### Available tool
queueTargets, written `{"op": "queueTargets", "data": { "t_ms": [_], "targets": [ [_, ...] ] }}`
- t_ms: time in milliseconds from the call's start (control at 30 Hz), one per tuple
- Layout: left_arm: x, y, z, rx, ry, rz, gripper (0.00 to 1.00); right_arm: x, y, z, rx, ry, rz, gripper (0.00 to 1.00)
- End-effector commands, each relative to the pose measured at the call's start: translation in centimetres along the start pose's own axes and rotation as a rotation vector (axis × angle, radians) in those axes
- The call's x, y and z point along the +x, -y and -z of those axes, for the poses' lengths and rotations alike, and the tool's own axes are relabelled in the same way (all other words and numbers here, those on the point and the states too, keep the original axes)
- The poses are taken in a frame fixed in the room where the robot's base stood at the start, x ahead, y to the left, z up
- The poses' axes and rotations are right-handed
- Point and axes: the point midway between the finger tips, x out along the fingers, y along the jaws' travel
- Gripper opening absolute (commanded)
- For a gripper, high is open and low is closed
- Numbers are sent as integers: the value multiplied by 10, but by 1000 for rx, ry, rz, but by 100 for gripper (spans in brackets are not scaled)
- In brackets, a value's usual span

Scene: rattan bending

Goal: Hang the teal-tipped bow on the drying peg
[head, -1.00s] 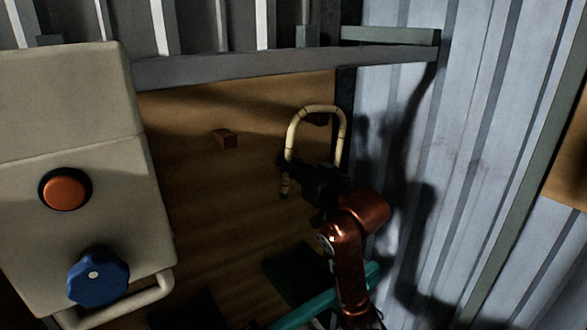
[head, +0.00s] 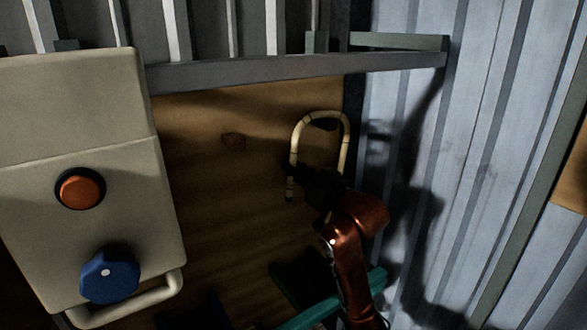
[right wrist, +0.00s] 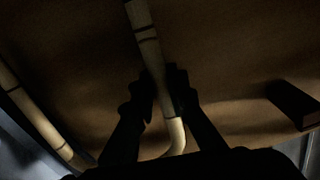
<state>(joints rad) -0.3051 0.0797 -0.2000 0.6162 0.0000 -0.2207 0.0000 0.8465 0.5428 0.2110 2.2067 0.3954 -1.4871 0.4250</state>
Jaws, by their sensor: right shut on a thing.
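The bow (head: 319,116) is a cream, U-shaped cane with dark bands, held with its bend up. My right gripper (head: 297,173) is shut on its left leg, near the lower end. In the right wrist view the gripped leg (right wrist: 146,45) runs between the dark fingers (right wrist: 160,92), and the other leg (right wrist: 36,115) shows at left. The leg's tip is dark; I cannot make out teal. A brown peg (head: 234,141) sticks out of the wooden board, left of the bow and apart from it. A block, likely this peg (right wrist: 293,104), shows at right in the wrist view. My left gripper is out of view.
A beige box with an orange button (head: 80,189) and blue knob (head: 110,275) stands at left. A grey rail (head: 290,70) crosses above the board (head: 215,215). A corrugated wall (head: 440,150) is close at right. A teal bar (head: 330,312) lies low.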

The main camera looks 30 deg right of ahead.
Motion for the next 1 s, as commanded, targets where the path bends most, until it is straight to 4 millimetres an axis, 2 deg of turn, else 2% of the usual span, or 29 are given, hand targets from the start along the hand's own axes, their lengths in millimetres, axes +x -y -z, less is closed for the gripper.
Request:
{"op": "queueTargets", "data": {
  "t_ms": [333, 633, 767, 1000],
  "targets": [
    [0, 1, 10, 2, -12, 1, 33, 0, 0, -1, 1, 2, 0, 34],
    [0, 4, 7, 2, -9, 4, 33, -3, 0, 0, 1, 1, 0, 34],
    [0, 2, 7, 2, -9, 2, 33, -17, -1, 0, 0, 0, -1, 34],
    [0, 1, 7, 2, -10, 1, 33, -56, 0, -1, 0, 1, 0, 34]
  ]
}}
